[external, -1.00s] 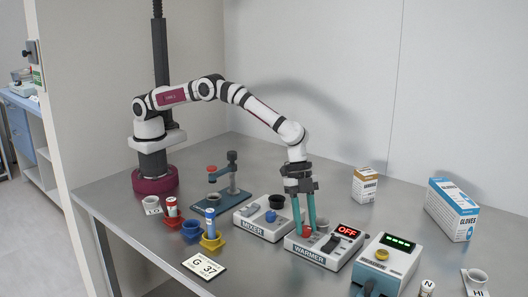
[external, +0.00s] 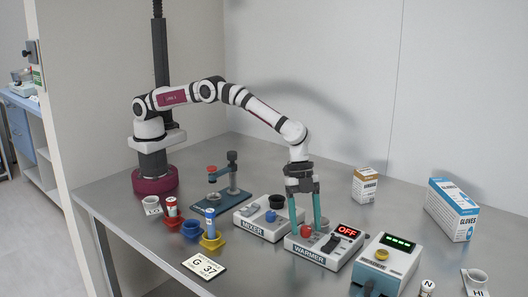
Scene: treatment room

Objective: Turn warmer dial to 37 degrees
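The warmer (external: 313,254) is a white box with a front label reading WARMER, on the table's front middle. Its display (external: 347,231) shows OFF in red. A red round dial (external: 306,231) sits on its top left, with a dark rocker or lever (external: 332,243) to the right. My gripper (external: 305,225) points down over the dial. Its two teal fingers are spread, one on each side of the dial, with a visible gap to it. I cannot tell how low the tips are. A card (external: 205,266) reading G 37 lies at the front left.
The mixer (external: 263,220) stands close on the warmer's left. A box with a green display and yellow button (external: 384,262) stands close on its right. A small stand (external: 231,182), coloured cups with tubes (external: 211,238) and a gloves box (external: 452,209) are farther off.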

